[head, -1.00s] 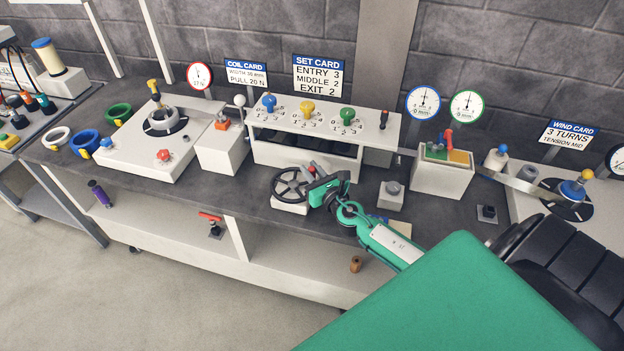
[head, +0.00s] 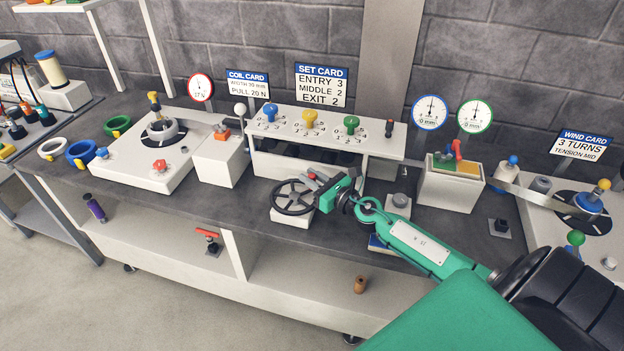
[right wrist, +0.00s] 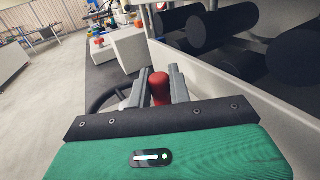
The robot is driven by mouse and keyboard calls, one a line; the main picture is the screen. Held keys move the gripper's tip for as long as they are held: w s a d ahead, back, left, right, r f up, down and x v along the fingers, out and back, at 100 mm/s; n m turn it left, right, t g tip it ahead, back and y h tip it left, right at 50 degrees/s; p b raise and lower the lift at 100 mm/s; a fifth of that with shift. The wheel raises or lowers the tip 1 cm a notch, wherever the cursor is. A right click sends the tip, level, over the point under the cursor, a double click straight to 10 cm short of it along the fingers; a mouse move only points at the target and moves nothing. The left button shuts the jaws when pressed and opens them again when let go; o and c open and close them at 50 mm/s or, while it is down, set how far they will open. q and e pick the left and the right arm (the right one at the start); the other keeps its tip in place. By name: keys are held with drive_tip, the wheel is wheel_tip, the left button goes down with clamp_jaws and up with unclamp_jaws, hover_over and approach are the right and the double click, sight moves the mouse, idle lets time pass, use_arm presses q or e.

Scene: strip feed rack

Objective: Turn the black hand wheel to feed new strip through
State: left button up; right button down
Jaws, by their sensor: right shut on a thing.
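The black hand wheel (head: 292,197) lies on a white base at the front of the bench, below the white roller stand (head: 330,137). A red handle (head: 311,177) stands up at its right far side. My right gripper (head: 313,182) reaches in from the right and is shut on the red handle. In the right wrist view the red handle (right wrist: 159,88) is between the two grey fingers, and part of the wheel's dark rim (right wrist: 104,98) shows to the left. My left gripper is not in view.
The stand carries blue (head: 270,112), yellow (head: 310,118) and green (head: 350,123) knobs, with dark rollers beneath. A grey button box (head: 400,204) sits right of my gripper. Left is a white box (head: 221,158) with an orange switch. Two dials (head: 430,112) stand behind. The bench front is clear left of the wheel.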

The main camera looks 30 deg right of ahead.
drive_tip(key=c, duration=1.3)
unclamp_jaws()
drive_tip(key=shift+s+d+f, duration=0.1)
drive_tip(key=shift+s, duration=0.3)
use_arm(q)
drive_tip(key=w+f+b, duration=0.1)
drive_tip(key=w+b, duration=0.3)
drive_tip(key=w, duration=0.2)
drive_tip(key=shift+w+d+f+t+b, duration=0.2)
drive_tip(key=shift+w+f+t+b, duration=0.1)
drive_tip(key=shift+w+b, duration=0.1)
use_arm(e)
drive_tip(key=shift+v, duration=6.5)
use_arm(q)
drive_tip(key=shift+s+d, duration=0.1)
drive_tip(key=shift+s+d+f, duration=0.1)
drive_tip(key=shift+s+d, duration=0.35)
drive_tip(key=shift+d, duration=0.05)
